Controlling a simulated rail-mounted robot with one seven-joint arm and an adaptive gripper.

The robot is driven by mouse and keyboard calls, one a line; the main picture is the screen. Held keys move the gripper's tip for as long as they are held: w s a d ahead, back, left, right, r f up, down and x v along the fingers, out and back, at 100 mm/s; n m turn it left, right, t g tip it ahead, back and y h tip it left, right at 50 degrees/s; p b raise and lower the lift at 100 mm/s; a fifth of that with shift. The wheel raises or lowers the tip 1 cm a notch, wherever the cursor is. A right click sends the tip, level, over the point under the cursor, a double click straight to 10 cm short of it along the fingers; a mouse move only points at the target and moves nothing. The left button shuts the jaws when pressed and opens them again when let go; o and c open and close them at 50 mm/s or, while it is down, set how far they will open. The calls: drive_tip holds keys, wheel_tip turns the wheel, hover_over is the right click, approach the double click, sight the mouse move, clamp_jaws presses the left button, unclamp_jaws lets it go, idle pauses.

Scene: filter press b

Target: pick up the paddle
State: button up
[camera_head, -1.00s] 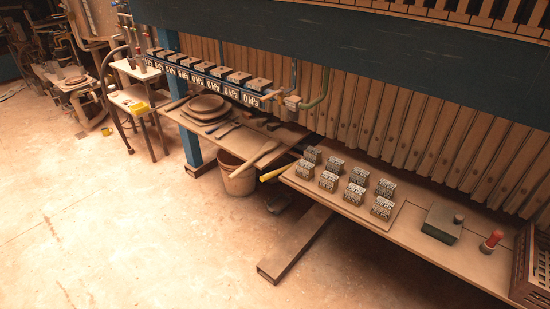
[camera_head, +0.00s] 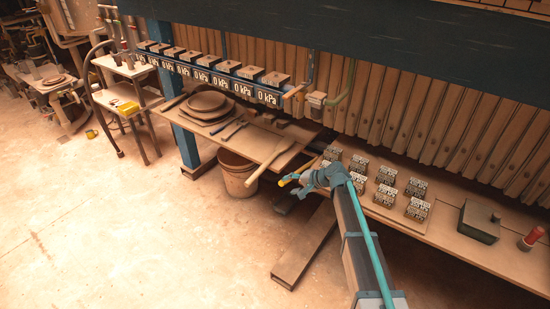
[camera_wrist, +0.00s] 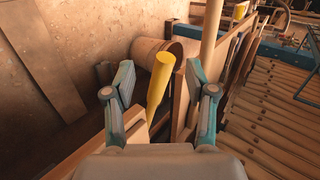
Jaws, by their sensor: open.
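A long pale wooden paddle-shaped piece (camera_head: 272,165) lies on the left shelf, one end over its front edge. A yellow handle (camera_head: 287,180) sticks out near the gap between the shelves. In the wrist view the yellow handle (camera_wrist: 161,76) stands between my spread fingers, with space on both sides. Its lower end is hidden, so I cannot tell what it belongs to. My gripper (camera_head: 302,184) is open and close to the handle. It also shows in the wrist view (camera_wrist: 154,88), not closed on anything.
A bucket (camera_head: 238,175) stands on the floor under the left shelf (camera_head: 172,113). Several small blocks (camera_head: 416,208) sit on the right shelf beside my arm, with a dark green box (camera_head: 480,221) and a red-topped item (camera_head: 531,238). A floor beam (camera_head: 305,246) juts out.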

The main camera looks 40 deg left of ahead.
drive_tip(key=y, duration=0.1)
approach(260, 173)
drive_tip(key=p+x, duration=0.1)
drive_tip(key=x, duration=0.2)
drive_tip(key=p+x, duration=0.1)
drive_tip(key=x, duration=0.1)
drive_tip(key=p+x, duration=0.2)
drive_tip(key=x, duration=0.1)
drive_tip(key=shift+w+a+f, duration=0.1)
drive_tip(key=shift+w+a, duration=0.1)
drive_tip(key=shift+a, duration=0.2)
drive_tip(key=shift+a+f, duration=0.15)
drive_tip(key=shift+f, duration=0.05)
clamp_jaws()
